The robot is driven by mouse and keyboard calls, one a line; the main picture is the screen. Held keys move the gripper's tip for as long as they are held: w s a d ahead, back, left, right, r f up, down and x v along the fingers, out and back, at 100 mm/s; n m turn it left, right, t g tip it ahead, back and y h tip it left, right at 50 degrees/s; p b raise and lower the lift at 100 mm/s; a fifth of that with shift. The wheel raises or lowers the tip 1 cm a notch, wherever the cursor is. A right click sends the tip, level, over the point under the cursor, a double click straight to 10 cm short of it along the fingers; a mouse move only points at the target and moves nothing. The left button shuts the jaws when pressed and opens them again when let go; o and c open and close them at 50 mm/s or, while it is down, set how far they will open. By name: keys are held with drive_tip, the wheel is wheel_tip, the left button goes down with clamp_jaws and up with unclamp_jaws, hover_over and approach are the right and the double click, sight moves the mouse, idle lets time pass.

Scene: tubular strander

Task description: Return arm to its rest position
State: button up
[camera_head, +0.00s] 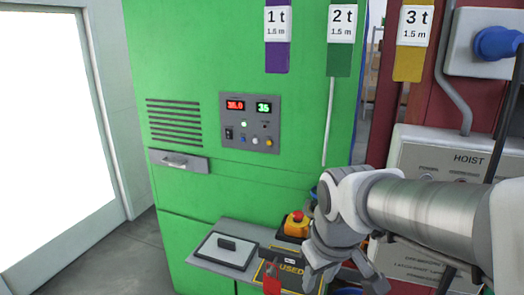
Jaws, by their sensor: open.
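My arm (420,212) reaches in from the right edge and bends downward at a pale grey wrist. My gripper (343,280) hangs below it at the bottom of the picture, its fingers spread apart and pointing down. I see nothing held between the fingers, though their tips lie close to the lower edge. The gripper is in front of the right end of a shelf (206,262) and partly hides it.
A green cabinet (230,180) with a control panel (250,122) stands behind. The shelf bears a flat lidded box and a red emergency button (296,224). A red tag (272,279) hangs near my gripper. A hoist box (450,160) stands right. Floor is clear at left.

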drive_tip(key=s+d+m+t+b, duration=0.2)
drive_tip(key=s+d+m+b, duration=0.1)
drive_tip(key=s, duration=0.5)
drive_tip(key=shift+s+d+m, duration=0.25)
drive_tip(key=shift+d+m, duration=0.2)
drive_tip(key=shift+m, duration=0.45)
idle(6.0)
